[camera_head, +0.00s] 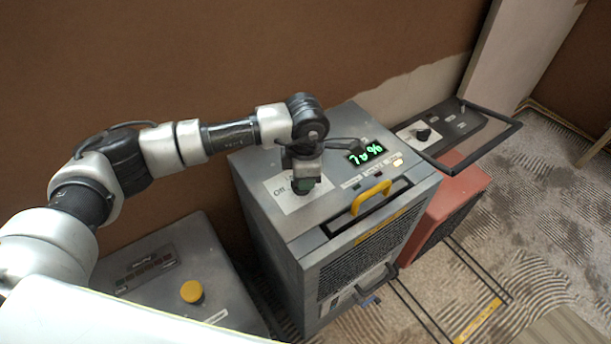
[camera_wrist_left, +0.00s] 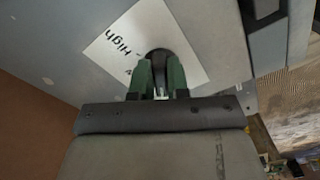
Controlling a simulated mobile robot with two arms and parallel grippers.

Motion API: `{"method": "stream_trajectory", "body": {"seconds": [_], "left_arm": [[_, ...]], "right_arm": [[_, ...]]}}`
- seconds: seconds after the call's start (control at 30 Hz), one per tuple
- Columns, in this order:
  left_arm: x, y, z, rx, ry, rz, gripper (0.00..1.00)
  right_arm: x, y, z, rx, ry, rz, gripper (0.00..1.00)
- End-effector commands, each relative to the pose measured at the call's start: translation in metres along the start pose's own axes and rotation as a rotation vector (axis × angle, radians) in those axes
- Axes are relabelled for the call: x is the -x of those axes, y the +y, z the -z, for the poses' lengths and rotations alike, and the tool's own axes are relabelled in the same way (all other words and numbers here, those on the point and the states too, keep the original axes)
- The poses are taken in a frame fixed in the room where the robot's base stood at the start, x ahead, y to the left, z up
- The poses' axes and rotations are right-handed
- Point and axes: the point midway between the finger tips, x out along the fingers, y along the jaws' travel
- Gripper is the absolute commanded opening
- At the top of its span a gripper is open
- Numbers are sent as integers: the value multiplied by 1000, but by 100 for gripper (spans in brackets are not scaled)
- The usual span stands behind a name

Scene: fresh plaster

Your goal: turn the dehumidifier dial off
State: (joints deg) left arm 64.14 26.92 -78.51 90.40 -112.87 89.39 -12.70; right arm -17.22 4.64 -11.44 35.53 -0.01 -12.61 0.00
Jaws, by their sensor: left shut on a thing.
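The dehumidifier (camera_head: 312,245) is a grey box with a green lit display (camera_head: 367,154) and a yellow handle on its top. My left gripper (camera_head: 304,186) points down over this plate and hides the dial there. In the left wrist view, the green fingers of my left gripper (camera_wrist_left: 160,66) are shut on the black dial (camera_wrist_left: 168,40), one on each side. "High" is readable beside it. I cannot tell the dial's setting. My right gripper is not in view.
A red machine (camera_head: 462,191) with a grey top, its own black knob (camera_head: 423,134) and a black frame handle stands to the right. A grey box with a yellow button (camera_head: 191,291) stands at the lower left. A brown wall (camera_head: 180,60) rises close behind.

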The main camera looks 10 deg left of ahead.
Motion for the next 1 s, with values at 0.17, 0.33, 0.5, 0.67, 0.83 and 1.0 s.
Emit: {"method": "stream_trajectory", "body": {"seconds": [0.17, 0.33, 0.5, 0.67, 0.83, 1.0], "left_arm": [[2, 1, 0, 4, -1, -3, 31], [1, 1, 0, 2, -1, -2, 42], [1, 1, 0, 1, -1, -1, 42], [15, 2, 0, 1, -3, -5, 42], [48, 2, 0, 0, -4, -6, 42], [81, 1, 0, 1, -3, -6, 42]], "right_arm": [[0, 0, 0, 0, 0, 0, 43], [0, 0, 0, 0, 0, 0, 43], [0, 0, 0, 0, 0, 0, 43], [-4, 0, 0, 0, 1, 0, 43], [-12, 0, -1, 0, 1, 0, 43], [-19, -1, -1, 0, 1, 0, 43]]}}
